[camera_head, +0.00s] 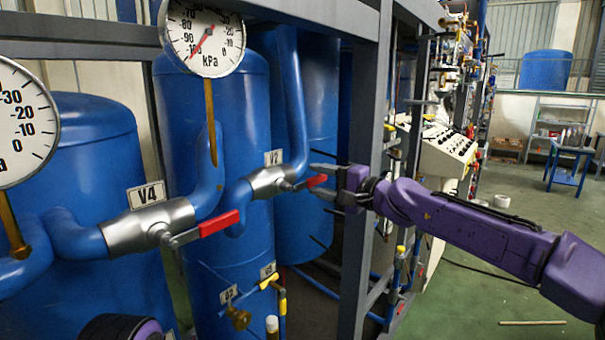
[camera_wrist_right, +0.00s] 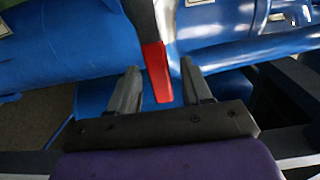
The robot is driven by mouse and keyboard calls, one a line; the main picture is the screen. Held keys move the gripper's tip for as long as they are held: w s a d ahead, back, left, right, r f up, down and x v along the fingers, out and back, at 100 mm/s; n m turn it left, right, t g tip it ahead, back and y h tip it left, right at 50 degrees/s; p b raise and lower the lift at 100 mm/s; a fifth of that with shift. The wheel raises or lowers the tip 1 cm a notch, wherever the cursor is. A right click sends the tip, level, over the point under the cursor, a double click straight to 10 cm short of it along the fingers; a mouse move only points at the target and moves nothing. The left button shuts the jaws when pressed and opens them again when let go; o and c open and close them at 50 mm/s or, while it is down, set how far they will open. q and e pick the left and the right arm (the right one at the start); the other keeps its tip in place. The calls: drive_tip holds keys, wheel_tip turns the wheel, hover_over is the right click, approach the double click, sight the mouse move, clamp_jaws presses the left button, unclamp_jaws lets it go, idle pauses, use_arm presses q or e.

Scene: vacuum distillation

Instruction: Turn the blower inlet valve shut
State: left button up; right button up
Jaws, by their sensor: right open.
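The valve labelled V2 (camera_head: 268,182) is a silver body on a blue pipe, with a red-tipped lever (camera_head: 317,181) pointing right, roughly along the pipe. No label reading blower inlet shows. My right gripper (camera_head: 316,180) is at this lever, with its fingers above and below the red tip. In the right wrist view the red lever tip (camera_wrist_right: 157,75) lies between the two open fingers (camera_wrist_right: 159,69), with gaps visible at both sides. A second valve, V4 (camera_head: 150,227), has a red lever (camera_head: 220,223) pointing right. My left gripper is not seen.
A grey frame post (camera_head: 372,130) stands close behind my right gripper. Blue tanks (camera_head: 240,110) and pressure gauges (camera_head: 203,38) fill the left. Small yellow-handled valves (camera_head: 268,281) sit lower down. Green floor (camera_head: 480,285) is open at the right.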

sight(321, 180)
drive_tip(key=x, duration=0.3)
drive_tip(key=shift+w+d+f, duration=0.1)
drive_tip(key=shift+w+d, duration=0.1)
drive_tip(key=shift+w, duration=0.05)
drive_tip(key=shift+s, duration=0.35)
drive_tip(key=shift+c, duration=0.3)
drive_tip(key=shift+a, duration=0.1)
clamp_jaws()
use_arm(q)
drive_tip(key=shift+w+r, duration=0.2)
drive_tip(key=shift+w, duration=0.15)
